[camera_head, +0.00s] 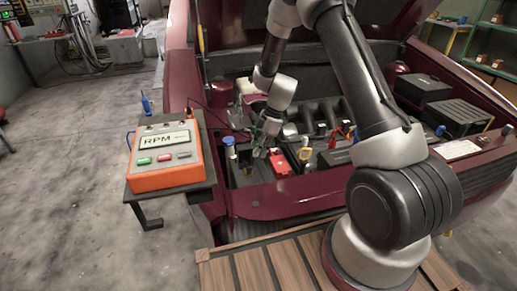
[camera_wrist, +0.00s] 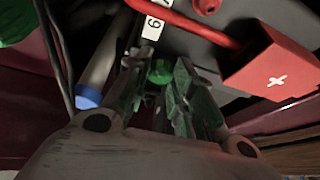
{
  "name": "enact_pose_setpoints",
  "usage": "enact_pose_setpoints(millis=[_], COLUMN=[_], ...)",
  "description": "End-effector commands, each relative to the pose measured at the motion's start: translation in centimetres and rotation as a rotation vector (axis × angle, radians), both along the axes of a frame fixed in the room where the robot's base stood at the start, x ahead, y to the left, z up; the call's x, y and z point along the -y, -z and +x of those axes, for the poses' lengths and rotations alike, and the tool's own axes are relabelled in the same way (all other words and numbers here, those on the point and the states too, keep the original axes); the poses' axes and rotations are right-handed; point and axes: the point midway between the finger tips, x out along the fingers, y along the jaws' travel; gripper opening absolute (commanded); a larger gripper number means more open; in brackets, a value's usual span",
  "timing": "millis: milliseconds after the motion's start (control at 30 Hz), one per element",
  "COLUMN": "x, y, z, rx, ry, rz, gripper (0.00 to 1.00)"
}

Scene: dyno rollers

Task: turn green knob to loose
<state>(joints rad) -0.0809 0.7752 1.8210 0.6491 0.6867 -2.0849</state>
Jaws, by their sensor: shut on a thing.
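The green knob (camera_wrist: 160,72) sits between my gripper's two fingers in the wrist view, with only part of its round top showing. My gripper (camera_wrist: 155,82) is shut on it, with a dark green finger on each side. In the head view my gripper (camera_head: 264,143) reaches down into the open engine bay, left of the middle. There the fingers and arm hide the knob, and its turn position cannot be read.
A red block with a plus sign (camera_wrist: 276,72) stands close at right in the wrist view. A blue-ended cylinder (camera_wrist: 90,97) lies left of the fingers. In the head view, an orange RPM box (camera_head: 165,157) stands left of the car (camera_head: 270,198). Hoses and caps crowd the bay.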

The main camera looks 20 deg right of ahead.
Motion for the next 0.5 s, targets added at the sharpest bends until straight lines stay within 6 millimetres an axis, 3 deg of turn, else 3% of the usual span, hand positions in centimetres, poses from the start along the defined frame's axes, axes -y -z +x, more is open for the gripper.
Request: enact_pose_setpoints(millis=[500], x=[0.01], y=[-0.05], z=[0.0], rx=[0.001], ry=[0.048], rz=[0.0], gripper=[0.0])
